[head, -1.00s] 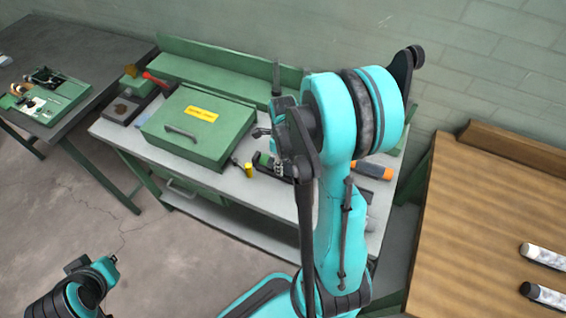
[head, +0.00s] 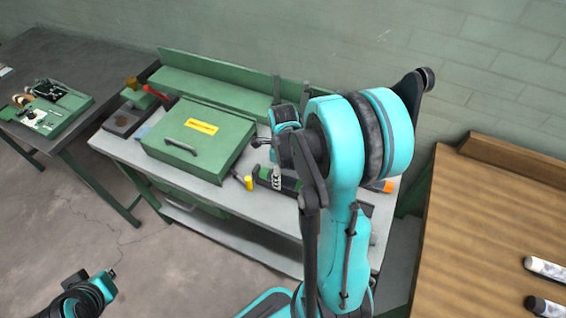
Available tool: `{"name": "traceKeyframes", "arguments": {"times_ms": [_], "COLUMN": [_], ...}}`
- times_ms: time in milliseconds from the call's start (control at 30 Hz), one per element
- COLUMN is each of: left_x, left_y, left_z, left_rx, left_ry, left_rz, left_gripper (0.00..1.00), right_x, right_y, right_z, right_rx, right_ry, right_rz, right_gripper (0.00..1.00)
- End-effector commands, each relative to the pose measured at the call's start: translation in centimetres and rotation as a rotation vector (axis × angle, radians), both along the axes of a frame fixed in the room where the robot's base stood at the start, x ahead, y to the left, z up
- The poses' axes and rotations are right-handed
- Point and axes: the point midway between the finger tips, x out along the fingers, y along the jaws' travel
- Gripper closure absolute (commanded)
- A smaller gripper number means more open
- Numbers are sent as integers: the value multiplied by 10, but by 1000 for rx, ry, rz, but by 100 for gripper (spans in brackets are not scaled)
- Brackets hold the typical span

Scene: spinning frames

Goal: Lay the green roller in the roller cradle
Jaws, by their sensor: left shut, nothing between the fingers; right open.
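A dark cylinder with green parts (head: 289,184), likely the green roller, lies on the grey bench top in front of the green box. My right gripper (head: 268,160) is just above and behind it, open; part of it is hidden by my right arm. I cannot tell if its fingers touch the cylinder. I cannot make out the roller cradle; my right arm covers part of the bench. My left gripper (head: 111,272) is at the lower left over the floor, away from the bench, shut and empty.
An orange-ended cylinder (head: 382,186) shows behind my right arm. Two white-and-dark cylinders (head: 546,268) lie on the wooden table (head: 480,230) at right.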

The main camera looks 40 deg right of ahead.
Motion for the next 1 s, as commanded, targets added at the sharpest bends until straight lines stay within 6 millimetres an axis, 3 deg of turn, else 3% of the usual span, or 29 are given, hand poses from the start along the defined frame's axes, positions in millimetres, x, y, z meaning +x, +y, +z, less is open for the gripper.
{"name": "traceKeyframes", "arguments": {"times_ms": [300,500,1000], "left_x": [0,0,0], "left_y": [0,0,0], "left_z": [0,0,0], "left_rx": [0,0,0], "left_ry": [0,0,0], "left_rz": [0,0,0], "left_gripper": [100,100,100], "right_x": [-1,0,0], "right_y": [0,0,0], "right_z": [67,94,102], "right_rx": [0,0,0], "right_ry": [0,0,0], "right_rz": [0,0,0], "right_gripper": [39,39,39]}}
